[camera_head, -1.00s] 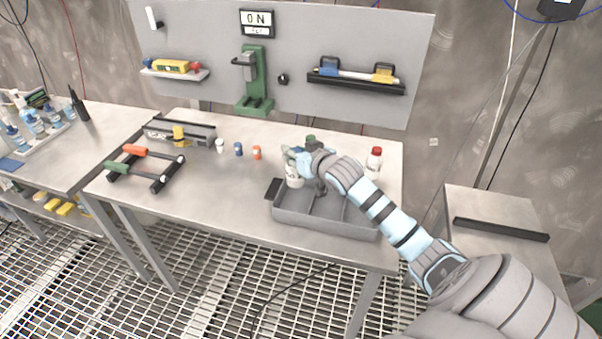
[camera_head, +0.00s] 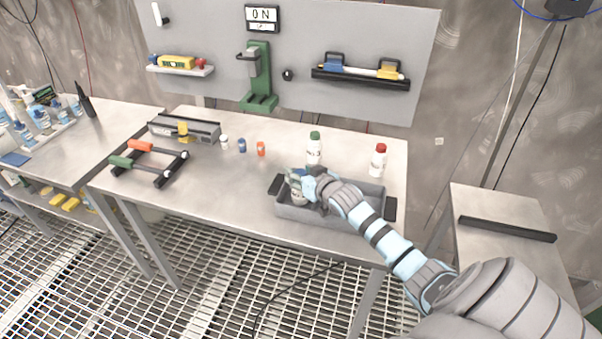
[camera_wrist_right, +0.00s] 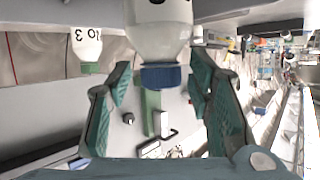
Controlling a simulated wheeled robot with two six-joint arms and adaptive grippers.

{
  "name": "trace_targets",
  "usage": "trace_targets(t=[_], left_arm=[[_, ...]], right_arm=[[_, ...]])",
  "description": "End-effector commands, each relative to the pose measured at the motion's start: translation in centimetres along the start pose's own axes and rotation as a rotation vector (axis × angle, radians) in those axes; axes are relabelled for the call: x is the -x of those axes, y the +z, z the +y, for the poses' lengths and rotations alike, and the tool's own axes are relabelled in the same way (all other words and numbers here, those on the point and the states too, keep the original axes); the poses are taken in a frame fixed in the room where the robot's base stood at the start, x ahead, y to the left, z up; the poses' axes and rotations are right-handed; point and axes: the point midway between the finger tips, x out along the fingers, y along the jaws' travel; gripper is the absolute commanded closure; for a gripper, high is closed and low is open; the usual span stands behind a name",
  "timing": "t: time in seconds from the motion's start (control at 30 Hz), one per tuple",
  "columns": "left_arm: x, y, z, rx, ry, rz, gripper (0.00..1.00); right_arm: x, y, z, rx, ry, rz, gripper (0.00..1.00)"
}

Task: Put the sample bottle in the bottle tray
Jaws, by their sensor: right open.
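The sample bottle (camera_head: 298,196) is white and stands in the left part of the grey bottle tray (camera_head: 320,217). In the right wrist view the white bottle with a blue cap (camera_wrist_right: 160,35) shows upside down, beyond and between the fingertips. My right gripper (camera_head: 306,184) is at the bottle, reaching over the tray from the right. In the wrist view its fingers (camera_wrist_right: 165,105) are spread, with gaps to the cap on both sides. The gripper hides part of the bottle and my arm hides part of the tray. My left gripper is not in view.
A green-capped bottle (camera_head: 314,149) stands behind the tray and a red-capped bottle (camera_head: 378,161) stands behind its right end. Small blue (camera_head: 242,145) and orange (camera_head: 261,149) containers stand farther left. A clamp-like frame (camera_head: 148,162) lies at the left. The table's front middle is clear.

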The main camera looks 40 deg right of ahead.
Motion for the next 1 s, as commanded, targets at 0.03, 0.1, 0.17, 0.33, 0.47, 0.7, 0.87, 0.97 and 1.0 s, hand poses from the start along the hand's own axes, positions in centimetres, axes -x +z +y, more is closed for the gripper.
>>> trace_targets(t=[0.03,0.1,0.17,0.33,0.47,0.7,0.87,0.97,1.0], left_arm=[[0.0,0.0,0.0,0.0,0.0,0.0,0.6],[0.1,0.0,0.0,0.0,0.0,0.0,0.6],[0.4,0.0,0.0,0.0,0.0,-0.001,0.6],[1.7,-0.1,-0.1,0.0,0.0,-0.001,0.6],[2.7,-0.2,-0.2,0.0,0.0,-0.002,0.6],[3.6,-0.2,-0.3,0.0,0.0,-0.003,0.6],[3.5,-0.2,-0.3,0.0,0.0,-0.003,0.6],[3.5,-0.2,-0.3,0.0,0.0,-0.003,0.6],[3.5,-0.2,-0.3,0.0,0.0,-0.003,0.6]], right_arm=[[0.0,0.0,0.0,0.0,0.0,0.0,0.53],[0.3,-0.1,0.0,0.001,0.0,0.0,0.53],[0.9,-0.1,0.1,0.003,0.001,-0.001,0.53],[4.5,-0.3,0.1,0.008,0.0,-0.001,0.53],[8.2,-0.3,0.1,0.009,0.0,-0.004,0.53],[11.9,-0.2,0.0,0.002,0.0,-0.001,0.53],[12.1,-0.1,0.0,0.0,0.0,0.001,0.53],[12.0,-0.1,0.0,0.0,0.0,0.001,0.53],[12.0,-0.1,0.0,0.0,0.0,0.001,0.53]])
